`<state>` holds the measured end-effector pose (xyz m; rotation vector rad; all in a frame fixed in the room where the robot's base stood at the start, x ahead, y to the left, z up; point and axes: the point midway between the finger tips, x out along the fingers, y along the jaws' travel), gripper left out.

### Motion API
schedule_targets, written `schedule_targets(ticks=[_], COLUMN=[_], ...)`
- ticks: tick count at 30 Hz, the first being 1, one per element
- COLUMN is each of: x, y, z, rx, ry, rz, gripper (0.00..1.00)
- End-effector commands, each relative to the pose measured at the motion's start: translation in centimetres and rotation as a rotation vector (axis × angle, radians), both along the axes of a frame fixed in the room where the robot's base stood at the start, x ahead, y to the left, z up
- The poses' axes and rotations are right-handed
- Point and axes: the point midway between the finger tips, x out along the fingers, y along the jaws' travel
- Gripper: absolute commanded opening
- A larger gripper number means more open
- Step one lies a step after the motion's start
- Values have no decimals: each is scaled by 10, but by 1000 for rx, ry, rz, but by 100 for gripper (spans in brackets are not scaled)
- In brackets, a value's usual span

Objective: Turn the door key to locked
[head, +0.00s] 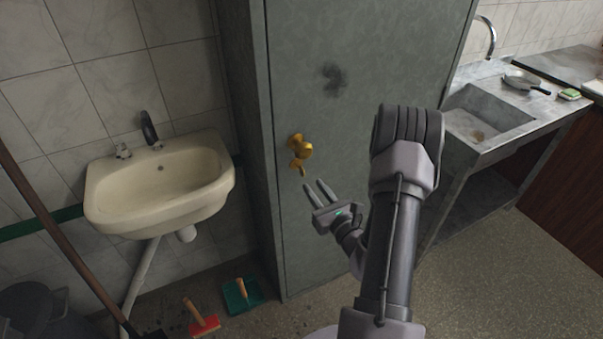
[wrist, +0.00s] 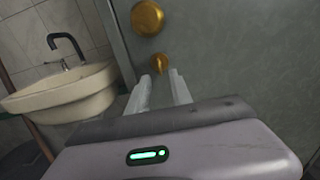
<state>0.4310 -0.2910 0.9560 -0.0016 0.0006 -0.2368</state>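The grey-green door (head: 350,110) stands shut in the middle of the head view. A round brass knob (head: 301,147) sits near its left edge, and the brass key (head: 298,166) is just below it. In the wrist view the knob (wrist: 147,18) is at the top and the key (wrist: 159,63) is under it, ahead of my fingertips. My gripper (head: 318,188) is open, its two fingers apart and pointing at the key from the lower right. The gripper (wrist: 160,80) shows nothing between its fingers, and I see a gap to the key.
A cream washbasin (head: 160,185) with a dark tap is left of the door. A broom handle (head: 55,235), a red brush (head: 202,320) and a green dustpan (head: 242,296) are at lower left. A stone sink (head: 490,120) is at right. The floor at lower right is clear.

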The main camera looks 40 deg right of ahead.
Motion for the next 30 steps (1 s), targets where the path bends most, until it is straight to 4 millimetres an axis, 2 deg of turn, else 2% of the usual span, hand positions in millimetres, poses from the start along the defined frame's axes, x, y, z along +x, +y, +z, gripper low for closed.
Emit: schedule_targets(ticks=[3, 6, 10, 20, 24, 30], x=[30, 48, 62, 67, 67, 66], y=[-6, -10, -14, -16, -16, -16], z=[0, 0, 0, 0, 0, 0], rx=[-4, -1, 0, 2, 1, 1], ry=[-2, -2, 0, 1, 1, 1], rz=[4, 3, 2, 0, 0, 1], gripper=[26, 26, 26, 26, 0, 0])
